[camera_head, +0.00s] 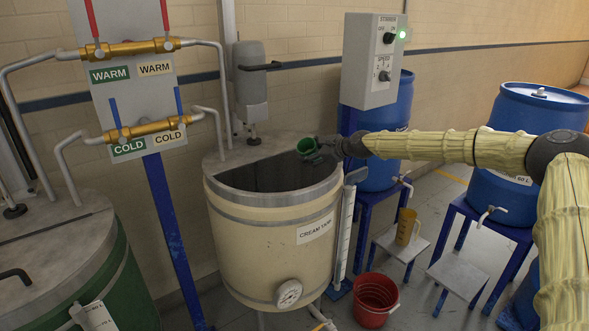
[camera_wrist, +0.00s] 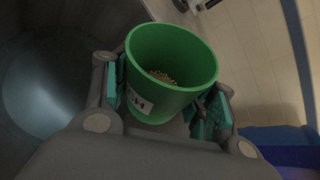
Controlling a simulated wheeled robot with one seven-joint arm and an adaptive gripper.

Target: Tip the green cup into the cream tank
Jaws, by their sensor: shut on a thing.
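The green cup (camera_wrist: 172,85) is held between the two fingers of my gripper (camera_wrist: 165,108) in the wrist view. It has a white label, partly hidden, and some tan grains (camera_wrist: 163,77) at its bottom. In the head view the green cup (camera_head: 308,147) is small, at the end of my arm, over the right part of the open half of the cream tank (camera_head: 262,235). My gripper (camera_head: 324,150) is above the tank's rim there. The tank is cream-coloured, labelled "CREAM TANK", with dark contents or a dark interior showing in its opening.
A stirrer motor (camera_head: 250,85) stands over the tank's back. A control box (camera_head: 372,60) with a lit green lamp is behind the gripper. Blue barrels (camera_head: 525,110) stand on the right, a yellow jug (camera_head: 407,227) on a stand, a red bucket (camera_head: 376,298) on the floor. A green tank (camera_head: 118,290) is at left.

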